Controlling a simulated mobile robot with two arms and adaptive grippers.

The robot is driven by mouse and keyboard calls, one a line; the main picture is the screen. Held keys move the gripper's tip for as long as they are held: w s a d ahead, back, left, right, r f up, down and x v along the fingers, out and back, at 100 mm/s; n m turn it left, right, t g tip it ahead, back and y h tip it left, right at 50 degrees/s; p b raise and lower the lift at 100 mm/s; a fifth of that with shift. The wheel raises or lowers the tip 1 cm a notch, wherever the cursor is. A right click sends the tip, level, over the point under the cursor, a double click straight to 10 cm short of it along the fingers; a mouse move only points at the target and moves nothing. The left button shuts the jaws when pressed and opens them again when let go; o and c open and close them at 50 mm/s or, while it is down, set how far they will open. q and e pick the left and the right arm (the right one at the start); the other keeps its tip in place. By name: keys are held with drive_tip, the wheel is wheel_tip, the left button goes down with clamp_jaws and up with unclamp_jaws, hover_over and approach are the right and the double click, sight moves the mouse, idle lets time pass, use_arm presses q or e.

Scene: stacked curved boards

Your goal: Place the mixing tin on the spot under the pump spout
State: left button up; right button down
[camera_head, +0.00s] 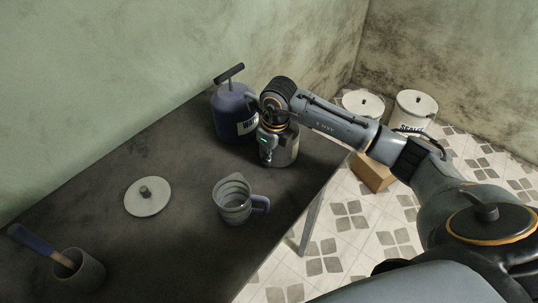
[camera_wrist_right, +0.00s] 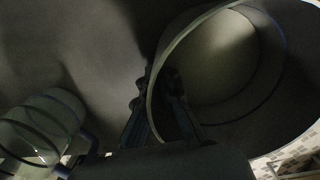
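The mixing tin, a grey metal cylinder (camera_head: 286,150), stands upright at the far right of the dark table, beside the blue pump can (camera_head: 233,112) with its T-shaped handle. My right gripper (camera_head: 266,150) comes down on the tin's near left side. In the right wrist view the fingers (camera_wrist_right: 158,105) pinch the wall of the open tin (camera_wrist_right: 222,55), one finger inside and one outside. The tin looks empty. The pump spout and the spot under it are hidden behind my right arm, so I cannot tell whether the tin is on it. My left gripper is not in view.
A ribbed jug (camera_head: 231,203) with a blue handle stands mid-table. A pale round lid (camera_head: 148,203) lies left of it. A grey cup (camera_head: 82,277) holds a blue-handled tool at the near left. White buckets (camera_head: 414,110) and a box (camera_head: 374,176) stand on the floor.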

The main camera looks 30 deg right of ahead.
drive_tip(key=c, duration=2)
unclamp_jaws()
drive_tip(key=shift+f, duration=0.15)
drive_tip(key=o, duration=0.5)
drive_tip(key=shift+r, duration=0.3)
drive_tip(key=r, duration=0.4)
drive_tip(key=s+r+b, duration=0.1)
drive_tip(key=r, duration=0.2)
drive_tip(key=r+b, duration=0.1)
drive_tip(key=r, duration=0.3)
drive_tip(key=shift+s+d+r, duration=0.2)
drive_tip(key=shift+d+r, duration=0.1)
drive_tip(key=shift+r, duration=0.05)
